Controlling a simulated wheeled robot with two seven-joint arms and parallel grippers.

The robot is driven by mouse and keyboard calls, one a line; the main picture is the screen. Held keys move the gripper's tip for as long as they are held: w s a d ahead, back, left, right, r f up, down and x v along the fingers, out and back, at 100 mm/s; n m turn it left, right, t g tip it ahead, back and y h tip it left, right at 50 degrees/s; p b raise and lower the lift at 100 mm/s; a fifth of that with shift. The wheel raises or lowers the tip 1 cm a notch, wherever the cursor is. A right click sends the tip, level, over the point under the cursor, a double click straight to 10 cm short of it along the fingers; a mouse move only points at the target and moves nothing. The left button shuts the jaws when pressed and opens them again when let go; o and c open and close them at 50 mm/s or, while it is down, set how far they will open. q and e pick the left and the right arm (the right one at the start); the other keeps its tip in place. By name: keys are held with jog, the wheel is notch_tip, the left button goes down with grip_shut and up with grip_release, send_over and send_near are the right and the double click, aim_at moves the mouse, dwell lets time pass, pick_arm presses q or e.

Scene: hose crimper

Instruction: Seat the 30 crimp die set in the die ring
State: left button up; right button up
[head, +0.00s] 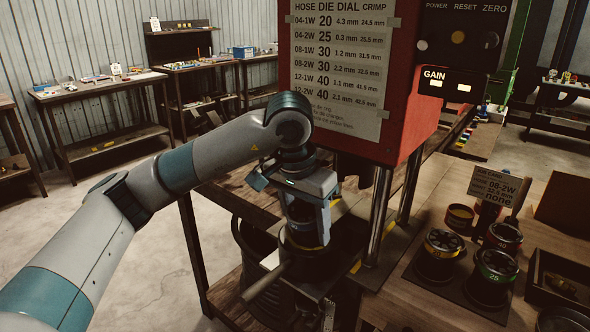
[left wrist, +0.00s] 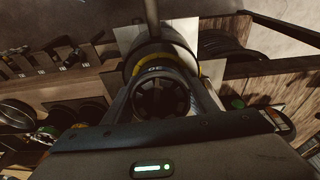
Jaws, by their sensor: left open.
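The die ring (head: 300,262) is a dark round housing under the red press head, with a rod handle (head: 265,283) pointing to the lower left. My left gripper (head: 308,232) points down over it, open, with a finger on either side of the die set. In the left wrist view, the dark segmented die set (left wrist: 160,98) lies between the fingers, marked "30", with yellow at its edge. The ring (left wrist: 148,52) shows behind it. The die set appears at the ring's mouth; the fingers hide how deep it sits. My right gripper is out of view.
On the right bench stand a yellow-marked die set (head: 443,243), a green 25 die set (head: 495,265), a red 40 die set (head: 503,237) and a job card (head: 497,186) reading 08-2W. Steel posts (head: 378,215) rise beside the ring. The die chart (head: 338,65) hangs above.

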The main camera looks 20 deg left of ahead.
aim_at(305, 251)
pick_arm(q)
jog(key=shift+g, duration=0.5)
jog(key=f, duration=0.1)
jog(key=s+f, duration=0.1)
jog(key=f, duration=0.3)
jog(key=shift+s+d+f, duration=0.15)
jog(key=shift+s+f, duration=0.1)
jog(key=shift+s, duration=0.1)
jog(key=shift+o, duration=0.5)
jog(key=r, duration=0.2)
jog(key=r+b, duration=0.1)
jog(key=r, duration=0.3)
jog(key=shift+w+r+b, duration=0.35)
jog(key=shift+w, duration=0.05)
notch_tip(305, 251, up, 16)
jog(key=s+a+t, duration=0.1)
jog(key=s, duration=0.1)
jog(key=shift+s+a+b, duration=0.35)
jog(key=shift+s, duration=0.05)
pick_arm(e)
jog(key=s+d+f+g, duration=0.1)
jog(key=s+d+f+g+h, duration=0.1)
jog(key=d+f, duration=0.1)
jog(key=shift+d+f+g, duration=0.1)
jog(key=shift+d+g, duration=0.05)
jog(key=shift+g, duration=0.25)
pick_arm(q)
jog(key=shift+f, duration=0.15)
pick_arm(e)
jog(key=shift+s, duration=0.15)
